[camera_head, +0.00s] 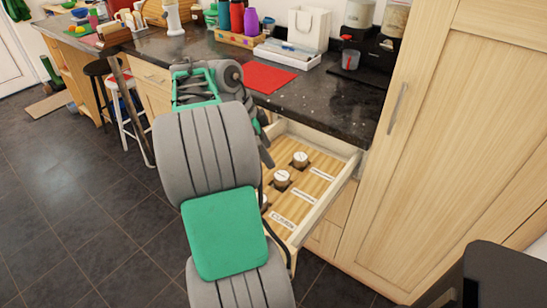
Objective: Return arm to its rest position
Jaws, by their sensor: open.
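My arm, grey with green panels, reaches up from the bottom middle of the head view, over the left side of an open drawer. My gripper (266,148) shows only in part behind the arm links, just above the drawer's back left and close to the counter edge. It is open, and I see nothing held in it. The pulled-out drawer (329,197) is pale wood. Its insert holds small white-lidded jars (300,159) in a row, with white labels beside them. The arm hides the drawer's left side.
The dark granite counter (335,92) carries a red mat (268,77), a white tray (288,54), a white bag (308,27) and several bottles. A tall wooden cabinet (450,140) stands right of the drawer. Stools (100,80) stand at the left. The tiled floor (80,200) at left is clear.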

